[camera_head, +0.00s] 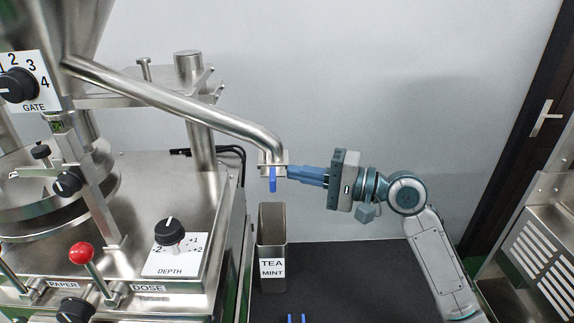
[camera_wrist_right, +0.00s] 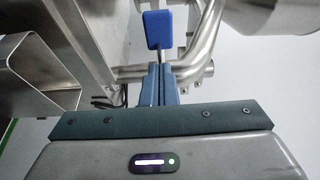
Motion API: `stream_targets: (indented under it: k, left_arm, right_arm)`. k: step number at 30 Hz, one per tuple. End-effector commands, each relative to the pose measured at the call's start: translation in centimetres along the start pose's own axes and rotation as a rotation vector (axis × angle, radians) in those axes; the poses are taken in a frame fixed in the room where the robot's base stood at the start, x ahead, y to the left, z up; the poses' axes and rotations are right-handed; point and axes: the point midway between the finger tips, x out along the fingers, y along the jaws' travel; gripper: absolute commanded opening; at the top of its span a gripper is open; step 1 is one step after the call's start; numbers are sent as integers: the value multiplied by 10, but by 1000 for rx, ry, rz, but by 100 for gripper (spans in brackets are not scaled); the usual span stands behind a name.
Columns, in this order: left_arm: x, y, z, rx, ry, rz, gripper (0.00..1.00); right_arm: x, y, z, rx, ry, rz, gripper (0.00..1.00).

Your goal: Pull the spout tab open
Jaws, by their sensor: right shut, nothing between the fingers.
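The spout (camera_head: 190,100) is a bent steel tube that runs down to the right and ends over the tea tin. A blue tab (camera_head: 272,180) hangs upright at its end, by a small steel plate. In the right wrist view the blue tab (camera_wrist_right: 158,30) sits on a thin metal stem just beyond my fingertips. My right gripper (camera_head: 292,172) comes in from the right, level, with its fingertips beside the tab. It is shut and empty, as its fingers (camera_wrist_right: 158,75) also show.
A tall steel tin (camera_head: 272,222) labelled TEA MINT stands below the spout on a dark surface (camera_head: 345,275). The steel machine with knobs and a red-balled lever (camera_head: 82,253) fills the left. A slotted steel unit (camera_head: 540,250) stands at the right.

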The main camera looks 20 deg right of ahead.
Motion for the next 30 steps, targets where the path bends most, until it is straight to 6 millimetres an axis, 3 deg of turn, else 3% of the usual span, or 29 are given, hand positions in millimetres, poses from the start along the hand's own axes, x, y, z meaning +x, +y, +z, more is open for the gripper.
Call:
stream_targets:
  k: [12, 25, 30]
  left_arm:
    - [-13, -1, -1, 0, 0, 0, 59]
    - [-14, -1, -1, 0, 0, 0, 59]
    - [-23, -2, -2, 0, 0, 0, 59]
  right_arm:
    - [29, -1, 0, 1, 0, -1, 0]
    - [30, 0, 1, 0, 0, 1, 0]
    - [23, -1, 22, 2, -2, 2, 0]
